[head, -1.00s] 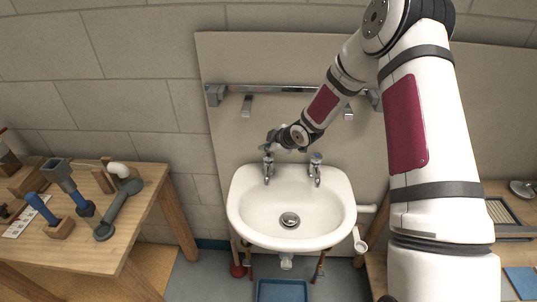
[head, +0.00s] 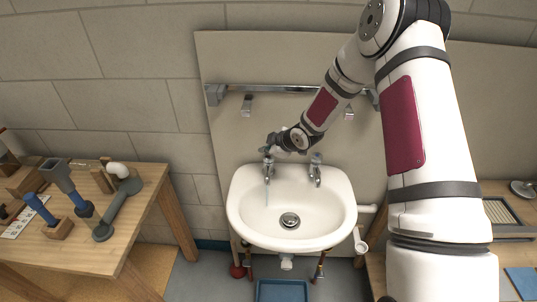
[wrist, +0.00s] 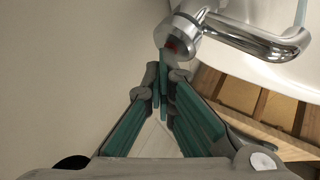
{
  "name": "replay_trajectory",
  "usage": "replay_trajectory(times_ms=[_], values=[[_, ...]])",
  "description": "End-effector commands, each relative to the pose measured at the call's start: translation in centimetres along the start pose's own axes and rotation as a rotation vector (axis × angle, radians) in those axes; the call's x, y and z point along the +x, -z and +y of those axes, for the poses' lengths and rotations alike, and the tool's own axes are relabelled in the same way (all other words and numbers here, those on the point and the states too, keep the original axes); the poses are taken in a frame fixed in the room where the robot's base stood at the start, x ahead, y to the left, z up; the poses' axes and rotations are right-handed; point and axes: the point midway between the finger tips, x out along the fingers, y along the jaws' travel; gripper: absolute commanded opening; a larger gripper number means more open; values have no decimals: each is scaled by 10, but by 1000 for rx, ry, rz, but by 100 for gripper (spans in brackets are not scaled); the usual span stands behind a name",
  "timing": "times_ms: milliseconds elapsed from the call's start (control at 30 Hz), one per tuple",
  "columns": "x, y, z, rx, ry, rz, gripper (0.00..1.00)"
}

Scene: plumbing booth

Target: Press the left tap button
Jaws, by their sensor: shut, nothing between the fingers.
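The left tap (head: 268,172) is a chrome tap on the back left of the white basin (head: 237,215). My gripper (head: 267,150) is at its top, fingers pointing down. In the wrist view the shut fingertips (wrist: 164,80) meet the tap's top end, where a bit of the red button (wrist: 171,46) shows; the rest is hidden. The chrome tap body and spout (wrist: 255,38) extend right from there. A thin pale stream of water shows below the left spout in the head view. The right tap (head: 316,172) stands apart, untouched.
A metal rail (head: 290,88) with hooks runs along the panel above the basin. A wooden bench (head: 140,215) with pipe pieces stands at left, another table at right. A blue tray (head: 282,291) lies under the basin.

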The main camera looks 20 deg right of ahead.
Motion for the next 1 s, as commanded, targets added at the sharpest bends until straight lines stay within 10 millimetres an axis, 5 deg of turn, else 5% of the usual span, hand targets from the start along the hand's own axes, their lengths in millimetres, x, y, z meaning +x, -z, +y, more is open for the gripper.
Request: replay_trajectory(times_ms=[1000], values=[[-15, 10, 10, 0, 1, 0, 0]])
